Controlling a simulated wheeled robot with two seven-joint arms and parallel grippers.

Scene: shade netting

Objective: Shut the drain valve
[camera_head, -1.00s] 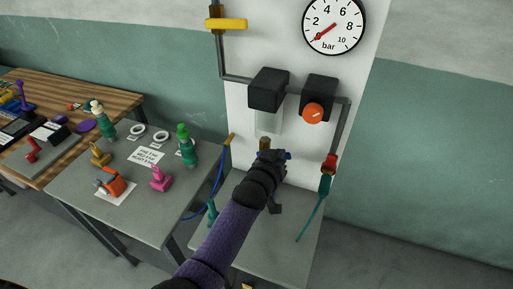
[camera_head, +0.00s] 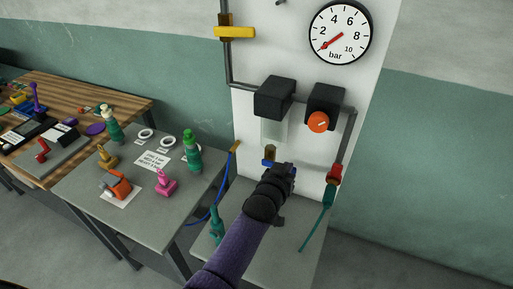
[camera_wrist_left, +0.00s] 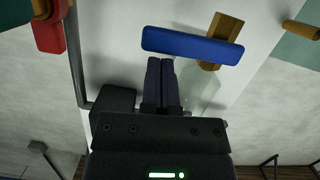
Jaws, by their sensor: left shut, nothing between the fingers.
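The drain valve has a brass body (camera_head: 270,151) under the clear filter bowl and a blue lever handle (camera_head: 267,162). In the left wrist view the handle (camera_wrist_left: 190,45) lies crosswise over the brass body (camera_wrist_left: 226,27). My right gripper is not in view.
Above are the black filter head (camera_head: 274,95), clear bowl (camera_head: 274,131), orange knob (camera_head: 318,122) and gauge (camera_head: 340,33). A red fitting (camera_head: 334,174) with a green hose is right; a blue hose (camera_head: 218,198) hangs left. A yellow lever (camera_head: 234,32) sits at top left.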

